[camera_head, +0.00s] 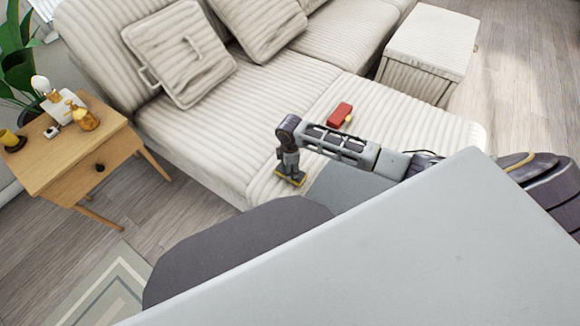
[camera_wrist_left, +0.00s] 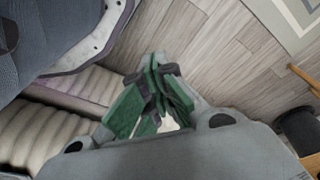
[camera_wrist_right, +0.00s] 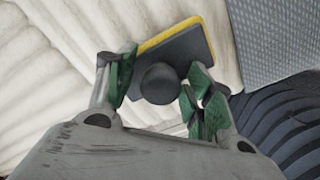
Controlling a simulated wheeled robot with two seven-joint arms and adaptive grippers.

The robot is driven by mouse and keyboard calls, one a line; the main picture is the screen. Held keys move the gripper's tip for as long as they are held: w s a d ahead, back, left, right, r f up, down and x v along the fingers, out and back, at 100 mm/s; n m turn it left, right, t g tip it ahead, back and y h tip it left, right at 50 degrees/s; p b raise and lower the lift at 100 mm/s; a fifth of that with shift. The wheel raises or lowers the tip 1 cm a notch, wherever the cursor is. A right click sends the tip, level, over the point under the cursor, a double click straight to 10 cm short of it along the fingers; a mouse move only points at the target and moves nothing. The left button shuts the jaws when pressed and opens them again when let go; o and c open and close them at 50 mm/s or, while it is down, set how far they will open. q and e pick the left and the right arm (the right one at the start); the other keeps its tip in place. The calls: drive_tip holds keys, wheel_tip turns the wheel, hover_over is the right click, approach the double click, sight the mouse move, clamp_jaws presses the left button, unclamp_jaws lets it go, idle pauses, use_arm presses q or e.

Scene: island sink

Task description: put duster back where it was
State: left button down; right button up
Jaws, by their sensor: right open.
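The duster (camera_wrist_right: 185,50), a flat dark grey pad with a yellow edge and a round dark knob, lies on the ribbed cream sofa (camera_wrist_right: 40,60). In the head view the duster (camera_head: 291,179) is near the sofa's front edge, partly hidden below my right gripper (camera_head: 289,158). In the right wrist view my right gripper (camera_wrist_right: 160,88) is open, with its green-padded fingers apart on either side of the knob. My left gripper (camera_wrist_left: 157,68) is out of the head view. In the left wrist view its fingertips meet with nothing seen between them.
A red object (camera_head: 339,115) with a yellow part lies farther back on the sofa. A wooden side table (camera_head: 70,165) with bottles stands at left, beside a plant (camera_head: 18,60). An ottoman (camera_head: 430,45) stands at the back right. The wooden floor (camera_head: 165,205) between table and sofa is clear.

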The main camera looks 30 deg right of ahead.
drive_tip(key=shift+r, duration=0.1)
drive_tip(key=shift+r, duration=0.7)
use_arm(q)
wheel_tip(320, 180, down, 9)
drive_tip(key=s+a+p, duration=0.1)
drive_tip(key=a+p, duration=0.1)
drive_tip(key=p, duration=0.1)
drive_tip(key=shift+s+a+t, duration=0.2)
drive_tip(key=shift+a+t, duration=0.1)
use_arm(e)
wheel_tip(320, 180, up, 11)
drive_tip(key=shift+f, duration=0.15)
use_arm(q)
drive_tip(key=shift+r, duration=0.1)
drive_tip(key=shift+s+a, duration=0.1)
drive_tip(key=shift+s, duration=0.05)
